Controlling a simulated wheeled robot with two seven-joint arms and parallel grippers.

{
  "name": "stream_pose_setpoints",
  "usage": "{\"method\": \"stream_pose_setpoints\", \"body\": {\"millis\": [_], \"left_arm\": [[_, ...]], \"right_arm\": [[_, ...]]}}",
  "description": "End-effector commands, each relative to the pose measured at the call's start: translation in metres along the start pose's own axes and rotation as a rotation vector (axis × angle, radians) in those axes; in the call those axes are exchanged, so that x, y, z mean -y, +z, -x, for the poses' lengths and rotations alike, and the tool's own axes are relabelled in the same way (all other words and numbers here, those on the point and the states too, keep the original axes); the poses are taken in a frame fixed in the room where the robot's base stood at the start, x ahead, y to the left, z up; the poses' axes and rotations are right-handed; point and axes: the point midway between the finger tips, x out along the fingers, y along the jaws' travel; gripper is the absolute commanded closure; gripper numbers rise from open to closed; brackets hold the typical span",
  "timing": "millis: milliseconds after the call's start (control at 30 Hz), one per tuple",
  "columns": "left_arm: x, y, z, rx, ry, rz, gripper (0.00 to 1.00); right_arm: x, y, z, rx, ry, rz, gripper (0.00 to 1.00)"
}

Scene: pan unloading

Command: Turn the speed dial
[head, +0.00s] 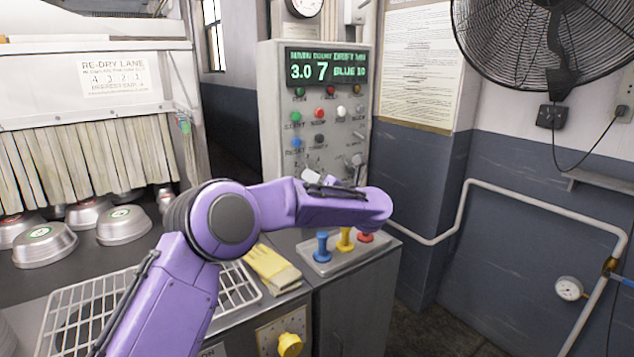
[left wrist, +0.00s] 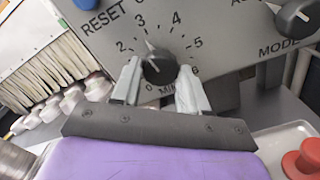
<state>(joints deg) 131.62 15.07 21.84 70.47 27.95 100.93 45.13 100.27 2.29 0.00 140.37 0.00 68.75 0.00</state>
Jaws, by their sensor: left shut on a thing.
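The speed dial (left wrist: 158,68) is a small black knob on the grey control panel (left wrist: 228,92), ringed by numbers from 0 up to 6 in the left wrist view. Its white pointer mark is toward the upper left, around 2 to 3. My left gripper (left wrist: 160,73) has one pale finger on each side of the knob, shut on it. In the head view my left gripper (head: 331,178) is at the lower part of the control panel (head: 275,115), and the dial is mostly hidden there. My right gripper is not in view.
The green display (head: 326,68) reads 3.0, 7 and BLUE 10. A mode knob (left wrist: 297,18) is to the right of the dial. Below the panel, a tray (head: 335,262) holds blue, yellow and red pegs. Yellow gloves (head: 270,267) lie beside it.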

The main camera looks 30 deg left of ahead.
Motion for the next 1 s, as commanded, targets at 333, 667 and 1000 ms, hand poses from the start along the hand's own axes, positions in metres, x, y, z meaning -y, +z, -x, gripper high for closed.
{"method": "stream_pose_setpoints", "body": {"millis": [333,667,1000], "left_arm": [[0.0000,0.0006,0.0007,0.001,-0.001,-0.135,0.87],[0.0001,0.0002,0.0007,0.001,-0.001,-0.158,0.87],[0.0000,0.0001,0.0005,0.001,-0.001,-0.157,0.31]], "right_arm": [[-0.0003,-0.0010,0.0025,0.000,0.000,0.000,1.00],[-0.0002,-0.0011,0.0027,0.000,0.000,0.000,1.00],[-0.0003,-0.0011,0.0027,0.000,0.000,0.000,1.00]]}}
